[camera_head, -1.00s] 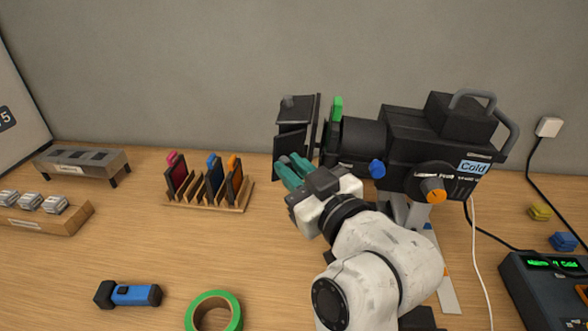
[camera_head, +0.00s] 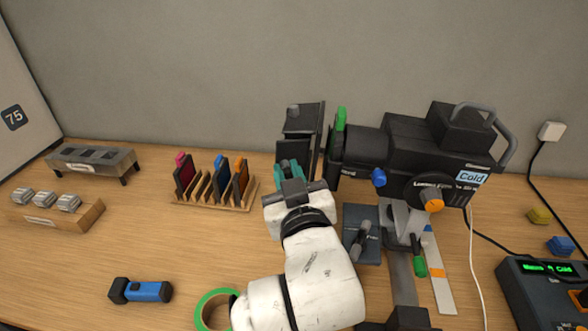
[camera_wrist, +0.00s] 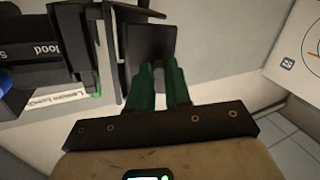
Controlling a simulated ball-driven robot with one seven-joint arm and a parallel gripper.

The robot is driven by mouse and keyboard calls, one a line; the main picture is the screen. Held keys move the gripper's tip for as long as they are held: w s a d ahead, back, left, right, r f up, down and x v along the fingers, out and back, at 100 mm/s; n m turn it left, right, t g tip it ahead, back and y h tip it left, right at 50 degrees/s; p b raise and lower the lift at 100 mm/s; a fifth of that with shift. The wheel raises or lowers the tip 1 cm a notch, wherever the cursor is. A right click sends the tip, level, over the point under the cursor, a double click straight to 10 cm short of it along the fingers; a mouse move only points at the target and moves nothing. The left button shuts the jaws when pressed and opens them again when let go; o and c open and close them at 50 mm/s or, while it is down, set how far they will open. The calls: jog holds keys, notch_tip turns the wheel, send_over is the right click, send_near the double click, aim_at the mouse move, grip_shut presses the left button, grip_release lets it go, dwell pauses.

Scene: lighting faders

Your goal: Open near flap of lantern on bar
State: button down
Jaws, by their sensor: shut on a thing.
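The black lantern (camera_head: 375,148) is held up on a stand at right of centre, its front end and dark flaps facing left. The near flap (camera_head: 292,151) is a dark panel at that front end. It also shows in the wrist view as a dark plate (camera_wrist: 150,45) ahead of the fingers. My gripper (camera_head: 290,173) has its green fingers at the lower edge of this flap and is shut on it. The wrist view shows the gripper (camera_wrist: 160,78) with its fingertips against the plate; the exact contact is partly hidden.
A rack of coloured filters (camera_head: 215,184) stands left of my gripper. A blue torch (camera_head: 141,291) and green tape roll (camera_head: 209,300) lie in front. A control desk (camera_head: 535,290) is at right. The grey wall rises behind the lantern.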

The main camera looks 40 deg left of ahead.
jog(key=shift+w+a+m+t+h+b, duration=0.1)
jog(key=shift+a+m+t+h+b, duration=0.45)
jog(key=shift+m+t+h+b, duration=0.5)
jog(key=shift+w+a+m+t+h+b, duration=0.1)
jog(key=shift+a+m+t+h+b, duration=0.45)
jog(key=shift+m+h+b, duration=0.9)
jog(key=shift+w+a+m+t+h+b, duration=0.1)
jog(key=shift+a+m+t+h+b, duration=0.6)
jog(key=shift+h+b, duration=0.95)
jog(key=shift+d, duration=0.2)
jog(key=c, duration=1.1)
grip_release()
jog(key=shift+r+t, duration=0.1)
jog(key=shift+t, duration=0.2)
jog(key=shift+o, duration=0.2)
jog(key=b+v, duration=0.1)
jog(key=v, duration=0.9)
jog(key=shift+s, duration=0.4)
